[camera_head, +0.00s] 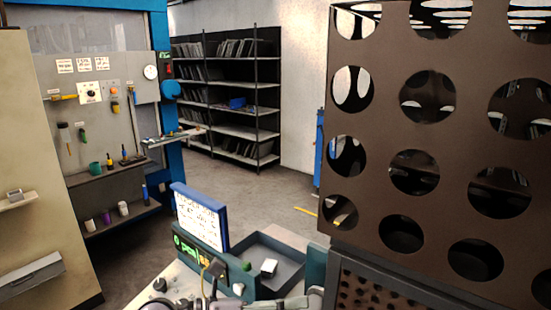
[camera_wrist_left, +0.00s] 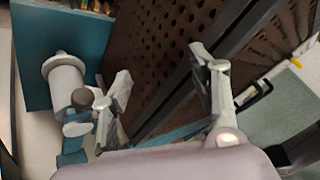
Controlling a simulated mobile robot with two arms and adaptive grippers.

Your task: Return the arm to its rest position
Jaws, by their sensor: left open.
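My left gripper (camera_wrist_left: 162,82) shows in the left wrist view with its two fingers spread apart and nothing between them. Behind the fingers is a dark brown perforated panel (camera_wrist_left: 165,40) with a dark frame edge; I cannot tell how far it is from the fingertips. In the head view only some grey arm parts show at the bottom edge, and no gripper can be made out there. My right gripper is in neither view.
A large brown rack with round holes (camera_head: 385,110) fills the right of the head view. A grey tray (camera_head: 283,262) holds a small white block, beside a blue-framed sign (camera_head: 203,216). Shelves (camera_head: 232,128) and a tool board (camera_head: 105,115) stand behind. Open floor lies between.

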